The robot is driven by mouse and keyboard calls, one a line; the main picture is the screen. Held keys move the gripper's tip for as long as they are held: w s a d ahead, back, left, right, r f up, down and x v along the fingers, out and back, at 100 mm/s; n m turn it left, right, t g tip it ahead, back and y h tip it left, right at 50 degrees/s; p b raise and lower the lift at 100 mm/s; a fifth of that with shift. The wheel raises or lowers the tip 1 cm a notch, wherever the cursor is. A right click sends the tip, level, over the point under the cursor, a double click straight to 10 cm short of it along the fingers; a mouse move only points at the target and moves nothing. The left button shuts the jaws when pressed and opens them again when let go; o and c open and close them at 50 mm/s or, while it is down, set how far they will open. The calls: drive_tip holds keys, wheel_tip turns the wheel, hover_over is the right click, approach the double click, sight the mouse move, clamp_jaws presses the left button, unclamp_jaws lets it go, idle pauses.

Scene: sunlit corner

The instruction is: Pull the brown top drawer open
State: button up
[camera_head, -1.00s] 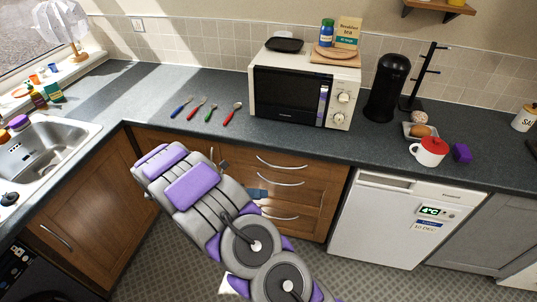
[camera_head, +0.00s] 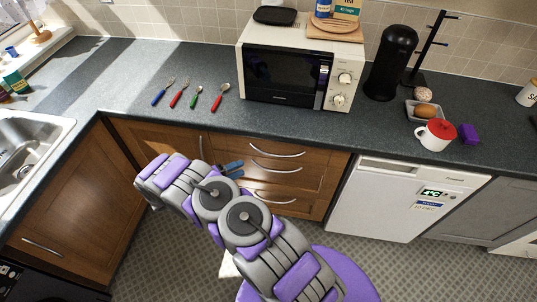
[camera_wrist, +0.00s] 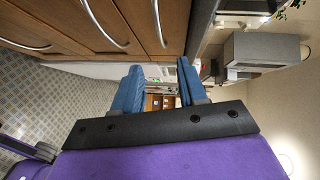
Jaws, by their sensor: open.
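The brown top drawer (camera_head: 322,158) is in the unit under the worktop, below the microwave, and looks shut. Its curved silver handle (camera_head: 278,151) is in plain view. My gripper (camera_head: 234,168) has blue fingers and is left of the drawer handles, a little lower than the top one.
Lower drawer handles (camera_head: 272,197) are beneath. A brown cupboard door (camera_head: 165,140) is to the left and a white appliance (camera_head: 400,200) to the right. The worktop (camera_head: 215,125) overhangs the drawers and holds a microwave (camera_head: 258,98) and cutlery. Patterned floor is in front.

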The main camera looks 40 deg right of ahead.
drive_tip(key=s+d+f+b, duration=0.1)
drive_tip(key=d+f+b, duration=0.1)
drive_tip(key=d, duration=1.3)
drive_tip(key=shift+s+d, duration=0.2)
drive_tip(key=shift+d, duration=0.2)
drive_tip(key=shift+f, duration=0.1)
drive_tip(key=shift+c, duration=0.2)
drive_tip(key=shift+a, duration=0.15)
clamp_jaws()
